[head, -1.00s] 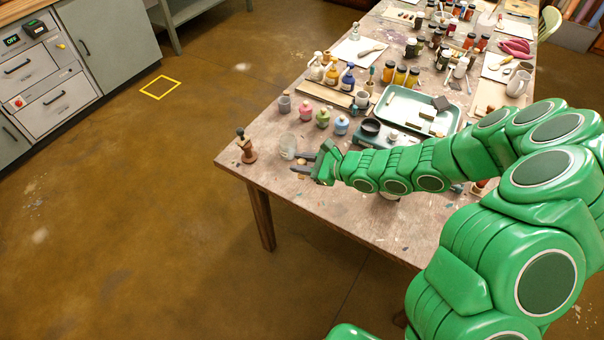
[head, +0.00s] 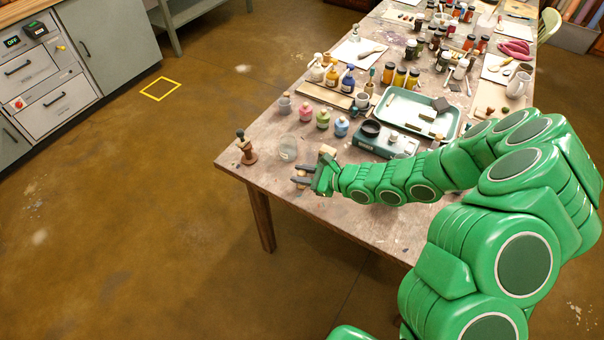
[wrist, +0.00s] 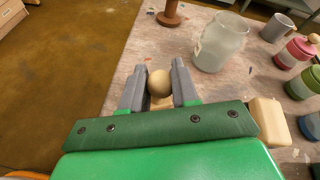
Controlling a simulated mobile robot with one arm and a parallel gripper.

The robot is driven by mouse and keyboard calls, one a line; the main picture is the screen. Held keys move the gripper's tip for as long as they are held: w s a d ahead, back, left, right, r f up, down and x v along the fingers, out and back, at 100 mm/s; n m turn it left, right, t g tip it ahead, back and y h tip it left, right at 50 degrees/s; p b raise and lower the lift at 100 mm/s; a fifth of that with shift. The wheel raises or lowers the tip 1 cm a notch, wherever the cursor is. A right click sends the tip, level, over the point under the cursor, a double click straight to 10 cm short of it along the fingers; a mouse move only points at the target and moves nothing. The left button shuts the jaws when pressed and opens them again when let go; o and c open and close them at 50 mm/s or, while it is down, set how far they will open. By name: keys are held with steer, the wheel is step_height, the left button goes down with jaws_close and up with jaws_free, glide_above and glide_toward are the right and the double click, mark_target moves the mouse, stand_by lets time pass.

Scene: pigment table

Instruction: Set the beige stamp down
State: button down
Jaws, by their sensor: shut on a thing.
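My gripper (head: 300,181) is over the near left part of the table, close to its front edge. In the wrist view my gripper (wrist: 158,88) is shut on the beige stamp (wrist: 160,82), whose round pale knob shows between the two grey fingers. A small part of the stamp shows between the fingers in the head view (head: 302,173). The stamp's lower part is mostly hidden, and I cannot tell whether it touches the table (head: 228,160).
A glass jar (head: 287,149) stands just beyond my gripper. A brown stamp-like piece (head: 247,151) stands at the left corner. A beige block (wrist: 268,120) is right of my gripper. Pink (head: 306,113), green (head: 323,119) and blue (head: 341,126) pots stand farther back. The near front strip is mostly clear.

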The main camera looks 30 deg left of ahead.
steer(key=shift+f, duration=0.15)
steer(key=c, duration=0.8)
jaws_free()
steer(key=shift+c, duration=0.2)
steer(key=shift+r, duration=0.2)
steer(key=v, duration=1.2)
